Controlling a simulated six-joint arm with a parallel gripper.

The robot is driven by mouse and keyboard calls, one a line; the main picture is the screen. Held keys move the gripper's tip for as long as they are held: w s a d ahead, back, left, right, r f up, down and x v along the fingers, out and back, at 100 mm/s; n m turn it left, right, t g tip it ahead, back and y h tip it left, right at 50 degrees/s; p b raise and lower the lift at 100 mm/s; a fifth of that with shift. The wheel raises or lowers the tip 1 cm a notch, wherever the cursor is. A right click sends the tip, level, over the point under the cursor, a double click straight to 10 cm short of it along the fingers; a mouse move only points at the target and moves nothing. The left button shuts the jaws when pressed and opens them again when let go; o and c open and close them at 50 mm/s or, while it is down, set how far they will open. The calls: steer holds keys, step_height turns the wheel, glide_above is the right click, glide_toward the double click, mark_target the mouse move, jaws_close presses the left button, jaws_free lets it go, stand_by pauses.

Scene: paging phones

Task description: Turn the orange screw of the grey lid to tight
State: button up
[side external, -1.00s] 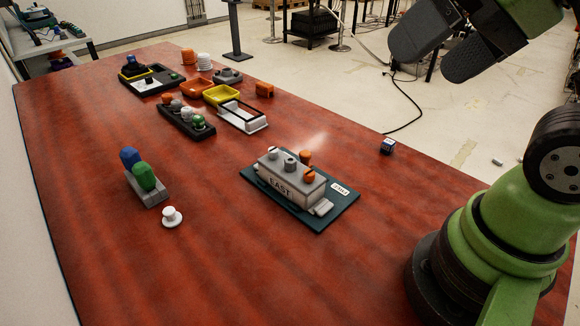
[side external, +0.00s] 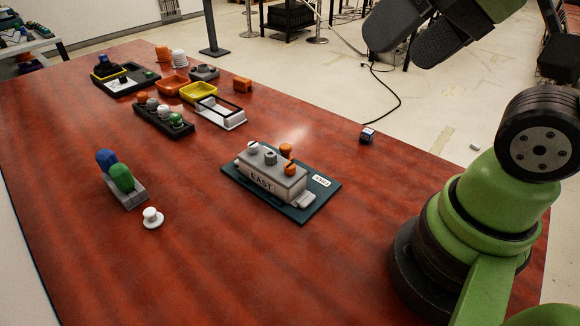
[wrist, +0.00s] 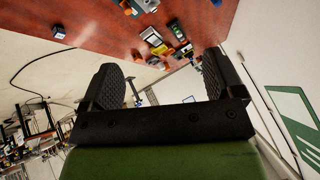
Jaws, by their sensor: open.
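The grey lid (side external: 270,178), marked EAST, sits on a dark teal base plate (side external: 306,206) in the middle of the table. An orange screw (side external: 290,168) with a dark slot stands at its right end; how far it is turned I cannot tell. A second orange knob (side external: 286,149) rises just behind it. A white screw (side external: 253,146) and a grey knob (side external: 270,158) are also on top. My gripper (side external: 412,36) is open and empty, high up at the right, well away from the lid. Its two fingers also show in the wrist view (wrist: 161,82).
A holder with a blue peg (side external: 106,160) and green peg (side external: 122,178) and a white knob (side external: 151,218) stand left. A dark rack (side external: 163,120), orange tray (side external: 172,84), yellow tray (side external: 198,92) and white frame (side external: 222,113) lie farther back. A small dark cube (side external: 367,135) sits near the far edge.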

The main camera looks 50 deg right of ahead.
steer(key=shift+w, duration=0.3)
steer(key=c, duration=0.4)
steer(key=w+n, duration=0.1)
steer(key=n, duration=0.1)
steer(key=w+f+n+g, duration=0.1)
steer(key=w, duration=0.1)
steer(key=w+n+g, duration=0.1)
steer(key=w+n, duration=0.1)
steer(key=shift+d+f+n+h, duration=0.1)
steer(key=shift+f+n+h, duration=0.2)
steer(key=shift+c, duration=1.2)
steer(key=n+g+h, duration=0.1)
steer(key=n+g, duration=0.4)
steer(key=n, duration=0.8)
glide_above(290, 165)
step_height(290, 165, down, 13)
steer(key=shift+f, duration=0.6)
step_height(290, 165, down, 9)
steer(key=shift+f, duration=0.1)
jaws_close()
